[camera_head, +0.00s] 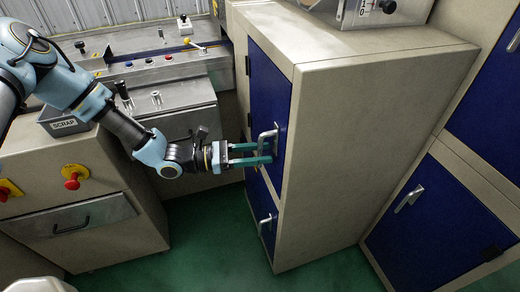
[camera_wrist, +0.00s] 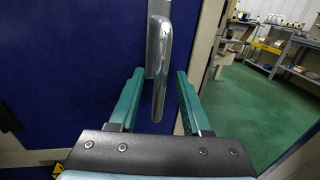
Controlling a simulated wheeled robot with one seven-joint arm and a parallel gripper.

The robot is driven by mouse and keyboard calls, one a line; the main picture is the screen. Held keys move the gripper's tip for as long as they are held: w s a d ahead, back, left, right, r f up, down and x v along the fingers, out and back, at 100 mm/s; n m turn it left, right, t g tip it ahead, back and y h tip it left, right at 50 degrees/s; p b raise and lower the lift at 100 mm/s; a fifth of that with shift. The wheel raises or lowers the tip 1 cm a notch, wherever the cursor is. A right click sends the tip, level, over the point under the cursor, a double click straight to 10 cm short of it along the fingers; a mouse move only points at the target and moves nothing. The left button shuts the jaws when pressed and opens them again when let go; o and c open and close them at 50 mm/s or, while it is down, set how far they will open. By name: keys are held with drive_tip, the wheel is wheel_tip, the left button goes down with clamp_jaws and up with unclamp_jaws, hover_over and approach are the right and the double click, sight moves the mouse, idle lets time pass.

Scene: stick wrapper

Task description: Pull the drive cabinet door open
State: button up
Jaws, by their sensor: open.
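The drive cabinet's blue upper door (camera_head: 267,104) is shut, flush in its beige cabinet (camera_head: 349,120). A silver bar handle (camera_head: 267,140) stands out from the door. In the wrist view the handle (camera_wrist: 159,58) hangs vertically and its lower end lies between the two fingers. My gripper (camera_head: 268,153) is open with its teal fingers on either side of the handle. In the wrist view my gripper (camera_wrist: 160,95) shows a gap between each finger and the handle. The blue door surface (camera_wrist: 70,70) fills the left of that view.
A lower door handle (camera_head: 267,222) is below my gripper. A grey machine with a sloped panel (camera_head: 160,65) and a scrap bin (camera_head: 70,124) stand left. Another blue-doored cabinet (camera_head: 435,225) is at right. Green floor (camera_head: 215,235) is open below the arm.

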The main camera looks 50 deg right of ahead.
drive_tip(key=shift+s, duration=0.1)
clamp_jaws()
idle(0.4)
idle(1.0)
